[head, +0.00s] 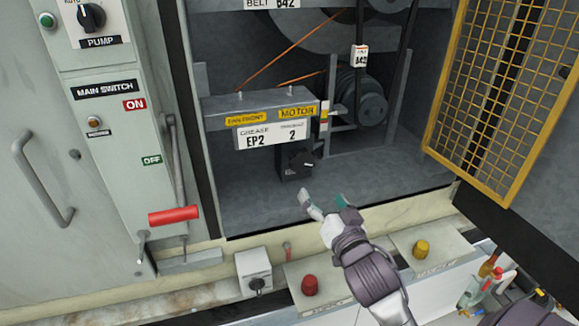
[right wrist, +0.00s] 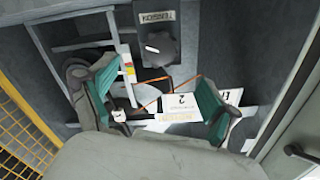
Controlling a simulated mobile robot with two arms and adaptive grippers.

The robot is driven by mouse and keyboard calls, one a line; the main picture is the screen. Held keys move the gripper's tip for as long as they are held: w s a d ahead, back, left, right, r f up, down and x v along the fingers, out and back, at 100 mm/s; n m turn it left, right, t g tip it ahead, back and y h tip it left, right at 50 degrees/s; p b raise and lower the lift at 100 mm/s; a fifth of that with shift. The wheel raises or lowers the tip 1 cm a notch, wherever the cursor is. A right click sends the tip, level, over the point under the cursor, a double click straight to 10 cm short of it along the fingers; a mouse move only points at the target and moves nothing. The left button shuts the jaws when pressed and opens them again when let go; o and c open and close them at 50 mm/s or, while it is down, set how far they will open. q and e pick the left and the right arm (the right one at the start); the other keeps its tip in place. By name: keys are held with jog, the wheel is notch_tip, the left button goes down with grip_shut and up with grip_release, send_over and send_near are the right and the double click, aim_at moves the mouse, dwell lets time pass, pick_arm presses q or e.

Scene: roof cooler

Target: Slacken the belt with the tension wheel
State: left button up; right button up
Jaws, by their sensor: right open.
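The tension wheel appears to be the black knob (head: 301,160) on a small dark box on the cabinet floor, below the motor label. In the right wrist view the knob (right wrist: 162,48) shows near the top, beside an upside-down label that seems to read "TENSION". The black belt (head: 359,28) hangs at the pulley (head: 372,108) behind a B42 tag. My right gripper (head: 325,203) is open and empty, in front of and below the knob, apart from it. Its teal-padded fingers (right wrist: 152,95) spread wide in the wrist view. My left gripper is out of view.
A yellow mesh door (head: 505,90) stands open at right. The main switch panel (head: 115,130) with a red-handled lever (head: 173,215) is at left. Red (head: 309,285) and yellow (head: 421,249) buttons sit on the front ledge. The cabinet floor (head: 395,180) right of the knob is clear.

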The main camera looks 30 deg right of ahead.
aim_at(303, 164)
jog(key=x, duration=0.4)
jog(key=p+x, duration=0.1)
jog(key=x, duration=0.4)
jog(key=p+x, duration=0.1)
jog(key=x, duration=0.3)
jog(key=shift+w+r, duration=0.4)
jog(key=c, duration=1.1)
